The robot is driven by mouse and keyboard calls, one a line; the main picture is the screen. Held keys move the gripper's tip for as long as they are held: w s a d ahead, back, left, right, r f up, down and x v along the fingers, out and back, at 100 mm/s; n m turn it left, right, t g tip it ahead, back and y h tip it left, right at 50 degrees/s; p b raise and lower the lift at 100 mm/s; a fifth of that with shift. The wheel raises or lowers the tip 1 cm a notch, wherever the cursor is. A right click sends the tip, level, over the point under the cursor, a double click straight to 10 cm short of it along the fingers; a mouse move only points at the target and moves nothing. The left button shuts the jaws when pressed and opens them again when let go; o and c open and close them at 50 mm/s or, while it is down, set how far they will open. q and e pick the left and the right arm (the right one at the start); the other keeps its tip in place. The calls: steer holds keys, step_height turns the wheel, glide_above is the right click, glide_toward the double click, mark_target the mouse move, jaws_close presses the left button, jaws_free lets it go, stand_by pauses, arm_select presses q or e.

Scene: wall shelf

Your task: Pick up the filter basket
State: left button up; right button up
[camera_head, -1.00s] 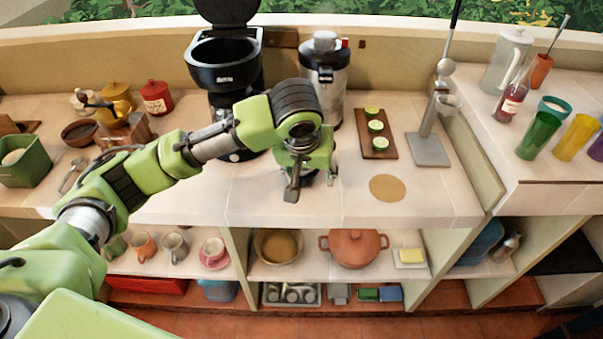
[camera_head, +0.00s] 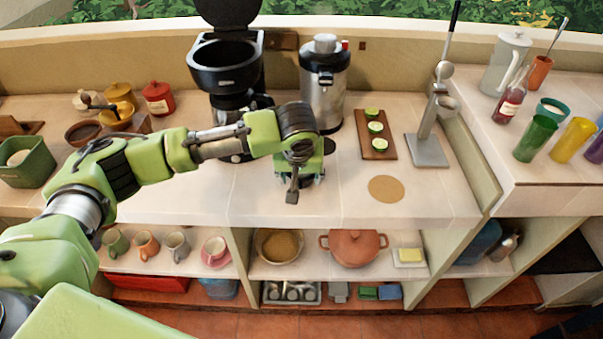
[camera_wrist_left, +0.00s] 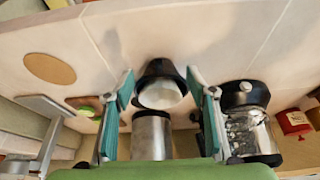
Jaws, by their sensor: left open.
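The filter basket (camera_wrist_left: 160,84) is a black cone-shaped cup with a white inside. In the left wrist view it stands on the counter between the two fingers of my left gripper (camera_wrist_left: 163,92). The gripper is open, and I cannot tell whether either finger touches the basket. In the head view my left gripper (camera_head: 303,186) points down close over the counter, in front of the juicer, and largely hides the basket. My right gripper is not in view.
The coffee maker (camera_head: 226,75) stands open behind my arm, with a glass carafe (camera_wrist_left: 247,132) by it. The juicer (camera_head: 325,88), lime board (camera_head: 376,146) and citrus press (camera_head: 428,150) stand nearby. A round cork mat (camera_head: 386,189) lies right of the gripper, with bare counter around it.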

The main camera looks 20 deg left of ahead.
mark_target(300, 181)
arm_select(q)
steer(key=p+x, duration=0.1)
steer(key=x, duration=0.3)
steer(key=shift+w+f, duration=0.1)
steer(key=shift+f, duration=0.05)
jaws_close()
